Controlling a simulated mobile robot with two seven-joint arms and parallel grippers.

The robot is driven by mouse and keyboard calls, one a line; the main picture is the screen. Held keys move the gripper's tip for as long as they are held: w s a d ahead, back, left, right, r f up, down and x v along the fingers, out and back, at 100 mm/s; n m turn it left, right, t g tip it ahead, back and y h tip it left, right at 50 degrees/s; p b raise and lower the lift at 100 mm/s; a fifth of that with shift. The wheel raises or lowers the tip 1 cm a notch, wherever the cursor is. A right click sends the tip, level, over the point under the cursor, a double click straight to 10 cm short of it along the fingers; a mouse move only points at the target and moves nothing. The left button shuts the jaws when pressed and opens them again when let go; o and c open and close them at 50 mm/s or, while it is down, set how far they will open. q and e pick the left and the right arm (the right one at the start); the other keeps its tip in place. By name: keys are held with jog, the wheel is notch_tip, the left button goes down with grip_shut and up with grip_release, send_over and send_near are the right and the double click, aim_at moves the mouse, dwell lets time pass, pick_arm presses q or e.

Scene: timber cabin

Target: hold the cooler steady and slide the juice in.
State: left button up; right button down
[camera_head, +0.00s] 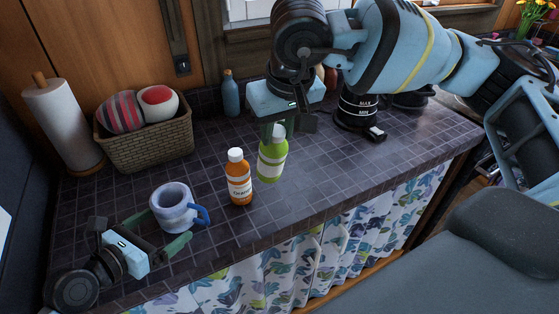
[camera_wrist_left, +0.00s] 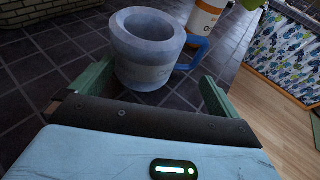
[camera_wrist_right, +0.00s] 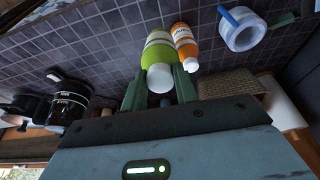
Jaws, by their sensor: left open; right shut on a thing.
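The cooler is a blue-grey mug-shaped holder (camera_head: 170,212) with a blue handle, standing upright on the counter; its opening faces up. My left gripper (camera_head: 150,230) is open, low in front of it; in the left wrist view the cooler (camera_wrist_left: 148,55) is ahead, between the spread fingers, with no clear contact. My right gripper (camera_head: 278,133) is shut on a green bottle (camera_head: 270,163) near its white cap, from above. The green bottle is nearly upright; whether it touches the counter is unclear. An orange bottle (camera_head: 239,181) with a white cap stands between them.
A wicker basket (camera_head: 146,147) with two balls and a paper towel roll (camera_head: 63,125) stand behind. A blue bottle (camera_head: 230,97) and a black canister (camera_head: 356,108) are at the back. The tiled counter (camera_head: 330,172) is free right of the green bottle.

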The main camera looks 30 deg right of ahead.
aim_at(169, 223)
pick_arm(q)
jog(key=shift+b+x, duration=0.35)
jog(key=shift+x, duration=0.8)
pick_arm(e)
jog(key=x, duration=0.2)
jog(key=shift+s+f, duration=0.1)
jog(key=shift+f, duration=0.25)
pick_arm(q)
jog(key=shift+x, duration=0.9)
pick_arm(e)
jog(key=shift+r, duration=0.5)
pick_arm(q)
jog(key=shift+x, duration=0.85)
pick_arm(e)
jog(key=shift+s, duration=0.1)
pick_arm(q)
jog(key=shift+f, duration=0.1)
